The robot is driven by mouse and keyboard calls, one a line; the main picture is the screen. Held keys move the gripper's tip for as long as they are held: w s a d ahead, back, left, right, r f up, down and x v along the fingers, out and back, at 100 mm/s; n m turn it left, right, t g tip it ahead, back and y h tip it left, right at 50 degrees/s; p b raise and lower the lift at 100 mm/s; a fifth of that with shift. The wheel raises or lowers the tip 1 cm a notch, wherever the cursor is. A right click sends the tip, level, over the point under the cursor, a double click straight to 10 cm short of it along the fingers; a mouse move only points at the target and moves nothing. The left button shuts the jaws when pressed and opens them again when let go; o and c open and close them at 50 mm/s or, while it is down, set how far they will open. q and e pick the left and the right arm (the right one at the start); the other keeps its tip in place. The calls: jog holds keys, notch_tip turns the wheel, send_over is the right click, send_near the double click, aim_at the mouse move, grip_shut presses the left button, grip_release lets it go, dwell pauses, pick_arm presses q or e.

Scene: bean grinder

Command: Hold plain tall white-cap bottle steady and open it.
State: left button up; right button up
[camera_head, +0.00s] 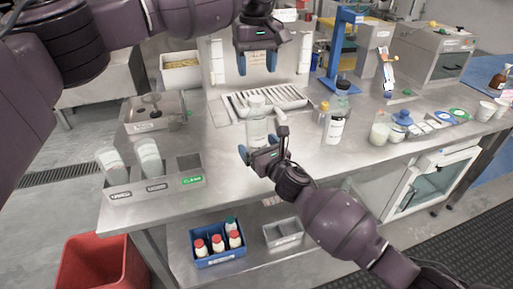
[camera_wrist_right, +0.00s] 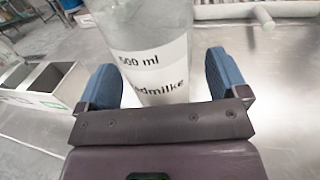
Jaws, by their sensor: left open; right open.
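The tall clear bottle with a white cap (camera_head: 256,122) stands upright on the steel table. In the right wrist view the bottle (camera_wrist_right: 155,42) shows a white label reading "500 ml" and part of a word; its cap is out of that view. My right gripper (camera_head: 262,152) is open low at the bottle. In the right wrist view my right gripper (camera_wrist_right: 163,80) has its blue fingers on either side of the bottle, with a gap at the right finger. My left gripper (camera_head: 257,64) is open and empty, pointing down above the cap and apart from it.
A slotted metal rack (camera_head: 265,101) stands behind the bottle. A dark-capped bottle (camera_head: 337,120) and a small yellow-topped bottle (camera_head: 323,109) stand to the right. The front table between is clear.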

aim_at(257, 98)
jog(key=shift+w+a, duration=0.35)
jog(key=shift+w, duration=0.3)
jog(key=c, duration=1.4)
pick_arm(q)
jog(key=shift+f, duration=0.15)
pick_arm(e)
grip_shut()
pick_arm(q)
jog(key=m, duration=0.4)
jog(key=shift+d, duration=0.1)
jog(key=m, duration=0.4)
jog(key=shift+m, duration=0.3)
jog(key=shift+f, duration=3.85)
jog(key=shift+c, duration=0.3)
